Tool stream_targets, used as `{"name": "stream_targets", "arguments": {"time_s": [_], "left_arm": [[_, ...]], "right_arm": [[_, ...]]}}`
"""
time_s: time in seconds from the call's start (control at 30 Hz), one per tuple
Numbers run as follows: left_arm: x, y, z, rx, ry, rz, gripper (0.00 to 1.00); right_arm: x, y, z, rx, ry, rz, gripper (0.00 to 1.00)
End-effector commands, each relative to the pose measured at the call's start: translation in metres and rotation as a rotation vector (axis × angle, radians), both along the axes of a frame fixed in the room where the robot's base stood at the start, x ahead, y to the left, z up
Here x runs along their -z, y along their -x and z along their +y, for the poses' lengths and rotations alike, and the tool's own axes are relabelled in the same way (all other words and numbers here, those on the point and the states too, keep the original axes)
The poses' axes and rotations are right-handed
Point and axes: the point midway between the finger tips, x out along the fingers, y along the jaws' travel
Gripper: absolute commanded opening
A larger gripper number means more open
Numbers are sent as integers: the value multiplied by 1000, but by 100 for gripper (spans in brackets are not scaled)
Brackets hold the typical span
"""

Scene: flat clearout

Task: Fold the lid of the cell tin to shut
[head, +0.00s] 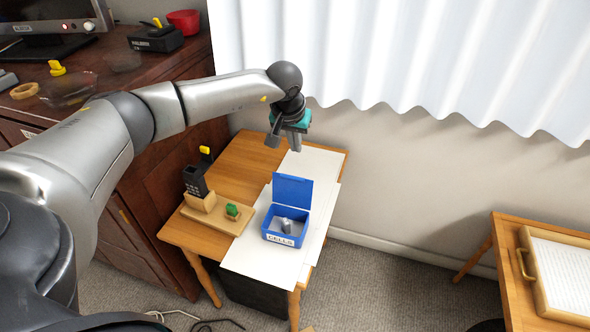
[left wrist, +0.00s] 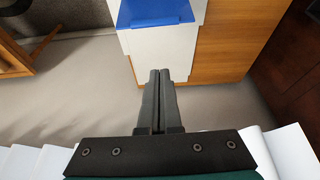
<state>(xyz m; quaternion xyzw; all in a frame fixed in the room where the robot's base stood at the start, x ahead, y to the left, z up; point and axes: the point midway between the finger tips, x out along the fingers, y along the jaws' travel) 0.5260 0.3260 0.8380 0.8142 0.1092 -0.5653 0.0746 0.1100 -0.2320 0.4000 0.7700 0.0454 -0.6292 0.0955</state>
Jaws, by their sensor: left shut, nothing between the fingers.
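The cell tin (head: 284,236) is a blue box with a label reading CELLS on its front. It stands on white paper on the small wooden table, with grey contents inside. Its blue lid (head: 293,190) stands up open at the back edge. In the left wrist view the blue lid (left wrist: 155,12) shows at the top edge. My left gripper (head: 296,149) is above the table's far end, behind and above the lid, apart from it. In the left wrist view its fingers (left wrist: 159,75) are together and empty. My right gripper is not in view.
A wooden stand (head: 232,217) with a dark phone (head: 195,180) and a small green item (head: 232,210) sits left of the tin. A white curtain (head: 400,60) hangs close behind my gripper. A second table with a tray (head: 530,270) is at the right.

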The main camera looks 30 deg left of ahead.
Motion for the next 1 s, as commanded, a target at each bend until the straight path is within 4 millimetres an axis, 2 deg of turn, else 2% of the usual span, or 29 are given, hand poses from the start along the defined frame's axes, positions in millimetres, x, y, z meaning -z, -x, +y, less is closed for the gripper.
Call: {"name": "stream_targets", "arguments": {"time_s": [0.1,0.57,1.0], "left_arm": [[17,-5,1,-2,2,1,0],[66,-23,5,-2,2,-1,0],[63,11,-3,-1,1,-1,0]], "right_arm": [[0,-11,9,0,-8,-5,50],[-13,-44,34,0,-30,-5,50],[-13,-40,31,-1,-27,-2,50]]}}
